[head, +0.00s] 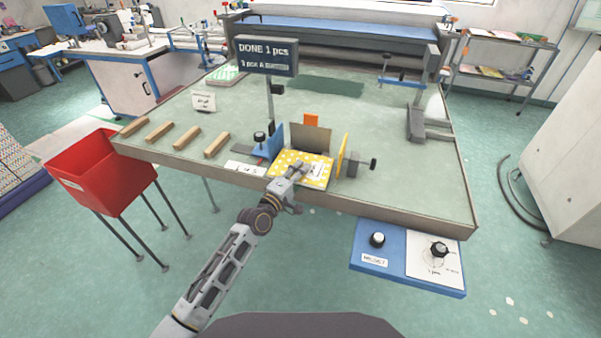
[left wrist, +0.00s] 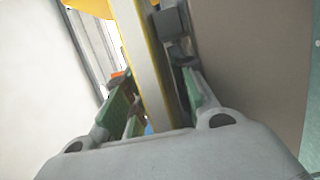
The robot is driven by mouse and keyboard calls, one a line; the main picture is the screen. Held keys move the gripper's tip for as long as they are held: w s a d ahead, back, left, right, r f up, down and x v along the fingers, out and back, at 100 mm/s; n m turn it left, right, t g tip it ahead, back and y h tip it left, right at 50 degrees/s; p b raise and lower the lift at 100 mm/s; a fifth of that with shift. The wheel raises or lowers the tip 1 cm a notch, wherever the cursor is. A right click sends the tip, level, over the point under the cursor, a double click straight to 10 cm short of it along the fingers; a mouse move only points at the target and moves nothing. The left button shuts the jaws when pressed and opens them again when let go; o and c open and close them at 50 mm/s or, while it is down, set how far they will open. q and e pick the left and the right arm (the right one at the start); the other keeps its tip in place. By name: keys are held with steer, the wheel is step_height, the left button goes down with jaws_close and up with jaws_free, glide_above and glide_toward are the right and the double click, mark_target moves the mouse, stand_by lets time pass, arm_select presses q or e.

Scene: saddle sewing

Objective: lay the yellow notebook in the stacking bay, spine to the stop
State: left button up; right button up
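The yellow notebook (head: 290,158) with white dots and a white label lies about flat at the stacking bay, near the table's front edge. A brown upright plate (head: 310,138) stands behind it, a blue block (head: 270,143) to its left and a yellow upright plate (head: 342,155) to its right. My left gripper (head: 297,172) is at the notebook's front part. In the left wrist view, the notebook's pale page edge (left wrist: 148,85) and yellow covers run between my two green-padded fingers (left wrist: 155,95). Whether both pads press on it is unclear. My right gripper is out of view.
Several wooden bars (head: 160,130) lie at the table's left. A sign (head: 266,56) on a post reads "DONE 1 pcs". A red bin (head: 100,170) stands left of the table. A control panel (head: 398,275) juts out at the front right. The table's right half is mostly clear.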

mark_target(297, 183)
arm_select(q)
steer(key=shift+s+f, duration=0.35)
steer(key=shift+f, duration=0.4)
steer(key=shift+s+a+p, duration=0.25)
steer(key=shift+s+p, duration=0.15)
steer(key=shift+s, duration=0.25)
steer(key=shift+p+v, duration=0.4)
steer(key=shift+v, duration=0.6)
steer(key=shift+s+d+r, duration=0.15)
steer(key=shift+s, duration=0.15)
steer(key=shift+s+r, duration=0.1)
steer(key=shift+s, duration=0.2)
steer(key=shift+s+d+r+p+v, duration=0.15)
steer(key=shift+p+v, duration=0.2)
steer(key=shift+v, duration=0.45)
steer(key=shift+s+d+p+v, duration=0.15)
steer(key=shift+p+v, duration=0.15)
steer(key=shift+v, duration=0.5)
steer(key=shift+d+r+p+v, duration=0.15)
steer(key=shift+p+v, duration=0.2)
steer(key=shift+v, duration=0.5)
steer(key=shift+m, duration=0.4)
